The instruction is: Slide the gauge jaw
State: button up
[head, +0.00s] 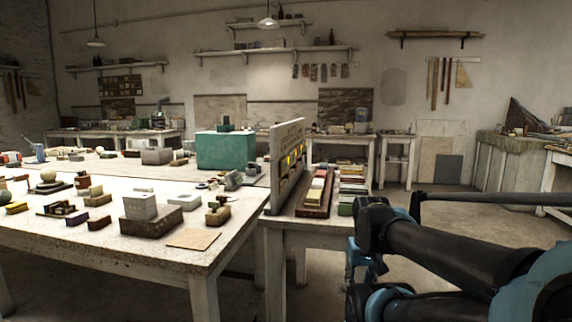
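I cannot pick out the gauge or its jaw for certain. Many small blocks and fittings stand on the long pale worktable (95,240), too small to tell apart surely. Among them, a small brown piece with a grey top (218,211) stands near the right end. A pale grey block on a dark base (140,207) stands to its left. My arm's dark links and blue joints fill the lower right, to the right of the table. My gripper cannot be made out in this view.
An upright pale panel (287,140) stands at the table's right edge. Beside it, a lower side table (325,236) bears a dark tray (313,205) and stacked coloured pieces. A green box (226,150) stands farther back. Open floor (420,192) lies behind my arm.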

aim_at(250, 172)
jog(key=z, duration=1)
jog(key=k, duration=1.45)
jog(key=u, duration=1.3)
jog(key=i, duration=1)
jog(key=z, duration=0.05)
